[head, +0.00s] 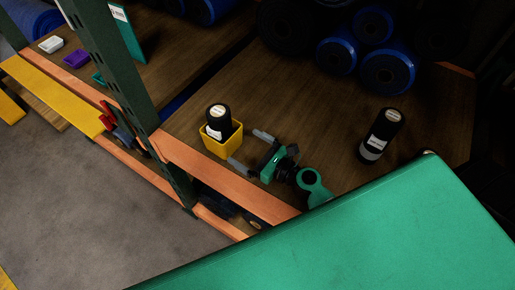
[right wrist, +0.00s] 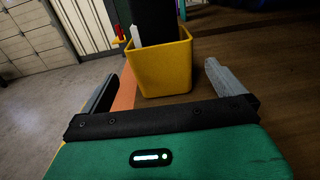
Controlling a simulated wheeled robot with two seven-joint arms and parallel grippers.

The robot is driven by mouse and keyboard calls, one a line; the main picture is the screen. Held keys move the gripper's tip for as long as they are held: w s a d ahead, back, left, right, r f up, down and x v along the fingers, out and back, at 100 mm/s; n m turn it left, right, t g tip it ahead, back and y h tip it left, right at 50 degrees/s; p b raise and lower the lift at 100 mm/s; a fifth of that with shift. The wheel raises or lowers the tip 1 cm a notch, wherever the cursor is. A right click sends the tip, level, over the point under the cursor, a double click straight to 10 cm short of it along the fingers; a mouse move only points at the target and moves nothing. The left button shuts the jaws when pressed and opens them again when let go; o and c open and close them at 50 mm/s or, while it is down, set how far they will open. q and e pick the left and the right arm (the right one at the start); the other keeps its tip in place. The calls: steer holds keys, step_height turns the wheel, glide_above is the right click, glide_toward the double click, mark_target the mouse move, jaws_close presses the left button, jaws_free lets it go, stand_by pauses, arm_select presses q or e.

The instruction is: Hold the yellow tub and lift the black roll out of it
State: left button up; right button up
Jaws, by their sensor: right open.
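The yellow tub (head: 221,147) stands on the wooden shelf near its orange front beam in the head view. The black roll (head: 218,117) stands upright in the tub, its upper part above the rim. My right gripper (head: 249,151) is open just right of the tub, its fingers pointing toward it. In the right wrist view the tub (right wrist: 162,68) is ahead, between and beyond the two open fingers (right wrist: 158,82). The roll (right wrist: 154,20) rises out of it there, its top cut off by the frame. My left gripper is not in view.
Another black roll (head: 380,135) with a white label stands on the shelf to the right. Large blue rolls (head: 388,73) lie at the back. A dark green post (head: 125,90) rises left of the tub. An orange beam (head: 225,177) edges the shelf front.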

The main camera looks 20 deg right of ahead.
mark_target(225, 134)
steer(key=p+x, duration=0.2)
steer(key=x, duration=0.7)
steer(key=shift+w, duration=0.15)
steer(key=shift+w+a, duration=0.25)
steer(key=shift+w, duration=0.15)
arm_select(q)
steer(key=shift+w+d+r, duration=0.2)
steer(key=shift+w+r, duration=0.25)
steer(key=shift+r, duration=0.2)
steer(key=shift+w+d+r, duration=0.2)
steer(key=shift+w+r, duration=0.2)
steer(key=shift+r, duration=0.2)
arm_select(e)
steer(key=shift+c, duration=0.4)
steer(key=c, duration=0.7)
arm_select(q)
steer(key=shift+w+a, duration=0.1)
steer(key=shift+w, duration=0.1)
arm_select(e)
steer(key=shift+c, duration=0.2)
